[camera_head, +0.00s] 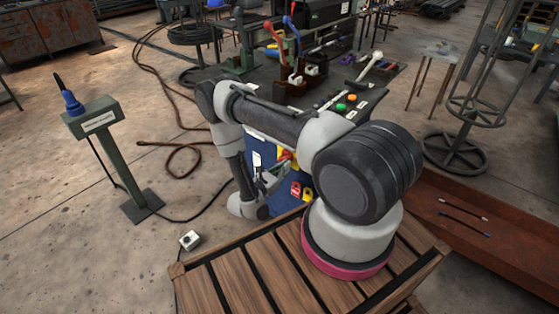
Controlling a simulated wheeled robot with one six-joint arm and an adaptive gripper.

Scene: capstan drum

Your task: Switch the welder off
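A blue cabinet (263,148), which looks like the welder, stands beyond my arm and is partly hidden by it. A red and yellow switch (285,157) is on its face. Lower down are a small red part (295,189) and a yellow part (307,195). My gripper (279,172) is at the cabinet's front, close below and left of the red and yellow switch. Whether it touches the switch cannot be told. Its fingers are small and partly overlap the cabinet, so their opening is unclear.
A dark bench (385,78) holds red and blue levers (285,40) and green and orange buttons (346,102). A green post (130,170) stands left, with cables on the floor. A small grey box (190,240) lies near the wooden slatted platform (225,280). A rusty channel (480,215) lies right.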

